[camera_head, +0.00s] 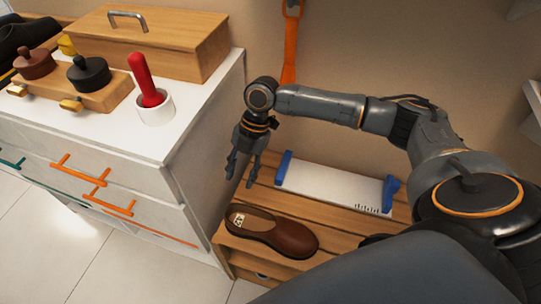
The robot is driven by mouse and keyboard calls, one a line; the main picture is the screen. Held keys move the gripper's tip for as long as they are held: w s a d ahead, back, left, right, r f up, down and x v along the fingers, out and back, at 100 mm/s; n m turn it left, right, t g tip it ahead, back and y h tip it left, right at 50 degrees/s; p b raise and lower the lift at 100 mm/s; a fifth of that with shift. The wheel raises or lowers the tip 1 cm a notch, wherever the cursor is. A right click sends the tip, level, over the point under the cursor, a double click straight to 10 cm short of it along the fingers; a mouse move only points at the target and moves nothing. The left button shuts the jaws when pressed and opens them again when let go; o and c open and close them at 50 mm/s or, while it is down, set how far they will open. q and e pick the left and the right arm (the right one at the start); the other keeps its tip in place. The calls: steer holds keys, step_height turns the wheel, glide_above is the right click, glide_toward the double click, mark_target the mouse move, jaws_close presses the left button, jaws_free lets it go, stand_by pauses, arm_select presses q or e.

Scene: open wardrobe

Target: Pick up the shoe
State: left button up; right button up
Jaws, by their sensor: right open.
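A brown shoe (284,236) lies on the slatted wooden bench (337,228), near its front left corner, with its opening facing up and its toe to the right. My right gripper (240,181) hangs above and a little left of the shoe, fingers pointing down. Its fingers are apart with nothing between them, and it does not touch the shoe. My left gripper is not in view.
A white board with blue ends (334,186) lies on the bench behind the shoe. A white drawer cabinet (196,144) stands close left of my right gripper, bearing a wooden box (150,45) and a red-handled object (143,80). An orange strap (290,45) hangs on the wall.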

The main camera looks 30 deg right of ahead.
glide_above(230, 207)
steer(key=d, duration=0.3)
steer(key=f, duration=0.6)
steer(key=shift+a+b, duration=0.25)
steer(key=shift+b, duration=0.15)
steer(key=shift+w+b+x, duration=0.2)
steer(key=shift+b+x, duration=0.1)
steer(key=shift+x, duration=1.25)
steer(key=shift+w+b+x, duration=0.15)
steer(key=shift+b+x, duration=0.1)
steer(key=shift+x, duration=1.3)
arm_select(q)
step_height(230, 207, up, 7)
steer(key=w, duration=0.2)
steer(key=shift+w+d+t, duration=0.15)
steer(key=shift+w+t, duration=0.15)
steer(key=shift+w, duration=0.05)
arm_select(e)
steer(key=shift+a, duration=0.15)
jaws_close()
